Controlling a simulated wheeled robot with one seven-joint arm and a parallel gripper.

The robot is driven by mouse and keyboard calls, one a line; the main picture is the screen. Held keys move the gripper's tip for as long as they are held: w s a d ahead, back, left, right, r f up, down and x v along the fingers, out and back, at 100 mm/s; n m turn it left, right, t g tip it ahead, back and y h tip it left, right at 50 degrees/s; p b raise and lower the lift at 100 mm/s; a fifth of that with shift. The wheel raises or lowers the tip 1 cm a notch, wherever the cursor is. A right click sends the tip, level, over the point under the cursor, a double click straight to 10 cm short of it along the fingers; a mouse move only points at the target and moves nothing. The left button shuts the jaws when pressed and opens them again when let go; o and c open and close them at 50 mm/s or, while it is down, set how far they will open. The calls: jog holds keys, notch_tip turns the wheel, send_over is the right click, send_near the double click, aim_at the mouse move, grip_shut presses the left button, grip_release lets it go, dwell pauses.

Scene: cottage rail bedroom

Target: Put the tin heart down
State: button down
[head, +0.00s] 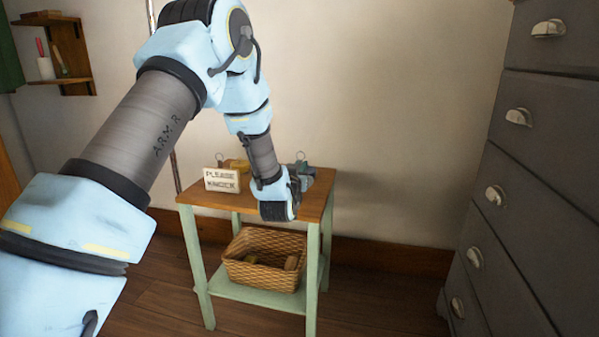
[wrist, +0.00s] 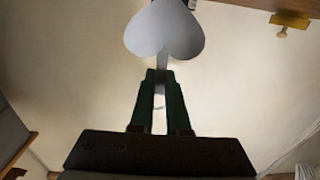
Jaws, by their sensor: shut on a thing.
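The tin heart (wrist: 164,30) is pale grey and flat. In the wrist view it sits at the tips of my gripper (wrist: 162,78), lobes toward the fingers and its point cut off by the top edge. My green fingers are shut on the narrow stem below the lobes, and part of a thin ring shows between them. In the head view my arm's end is over the right part of the small table (head: 322,190). I cannot clearly make out the heart or fingers there. I cannot tell whether the heart touches anything.
A "PLEASE KNOCK" sign (head: 222,180), a yellowish object (head: 238,165) and a grey-blue object (head: 305,172) are at the tabletop. A wicker basket (head: 262,272) stands on the lower shelf. A grey drawer chest (head: 545,150) is at right, a wall shelf (head: 75,80) at upper left.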

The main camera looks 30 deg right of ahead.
jog(key=shift+f, duration=0.6)
jog(key=c, duration=0.9)
grip_release()
jog(key=shift+r, duration=0.1)
